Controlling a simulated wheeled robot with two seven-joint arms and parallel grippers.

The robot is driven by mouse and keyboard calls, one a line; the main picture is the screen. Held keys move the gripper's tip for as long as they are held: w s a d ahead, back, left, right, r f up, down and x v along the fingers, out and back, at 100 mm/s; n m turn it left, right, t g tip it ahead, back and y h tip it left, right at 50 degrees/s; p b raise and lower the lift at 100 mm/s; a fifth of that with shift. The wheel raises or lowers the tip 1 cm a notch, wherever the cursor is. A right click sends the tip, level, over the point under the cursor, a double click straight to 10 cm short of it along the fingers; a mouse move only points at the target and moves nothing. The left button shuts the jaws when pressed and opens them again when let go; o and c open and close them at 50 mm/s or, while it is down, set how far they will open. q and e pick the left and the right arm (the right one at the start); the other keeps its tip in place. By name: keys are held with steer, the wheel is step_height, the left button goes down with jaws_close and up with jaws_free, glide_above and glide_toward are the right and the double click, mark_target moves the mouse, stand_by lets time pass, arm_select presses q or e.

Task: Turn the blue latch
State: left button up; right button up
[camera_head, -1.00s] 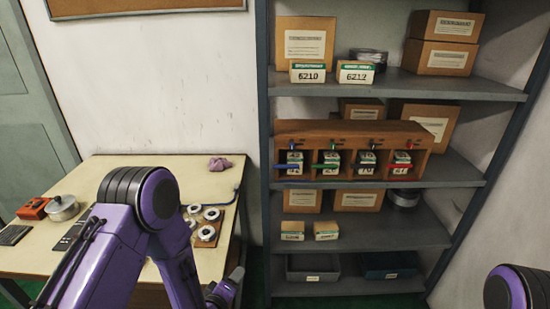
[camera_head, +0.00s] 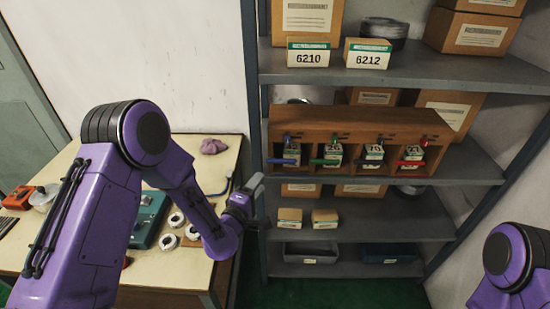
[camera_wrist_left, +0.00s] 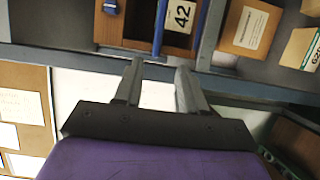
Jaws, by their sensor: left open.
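The blue latch (camera_head: 282,161) is a thin bar lying level across the front of the leftmost compartment of the brown wooden rack (camera_head: 350,122). In the left wrist view a blue bar (camera_wrist_left: 160,28) runs upright in the picture, beside a box labelled 42 (camera_wrist_left: 180,15). My left gripper (camera_head: 258,204) is open and empty, left of and below the latch, near the shelf's left post. Its two fingers (camera_wrist_left: 160,73) point toward the rack in the wrist view, apart from the bar. My right gripper is out of view.
Green (camera_head: 325,162), black (camera_head: 370,162) and red (camera_head: 410,163) latches sit to the right on the rack. The shelf's left post (camera_head: 251,90) stands close to my left gripper. A table (camera_head: 205,145) with rings and a teal device (camera_head: 148,222) is at left.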

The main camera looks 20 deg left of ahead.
mark_target(273, 163)
arm_select(q)
steer(key=w+p, duration=0.1)
steer(key=w, duration=0.2)
steer(key=w+p, duration=0.1)
steer(key=w, duration=0.2)
steer(key=w+d+p, duration=0.1)
steer(key=w, duration=0.2)
steer(key=shift+w+r, duration=0.1)
steer(key=shift+w, duration=0.05)
steer(key=shift+r, duration=0.1)
jaws_close()
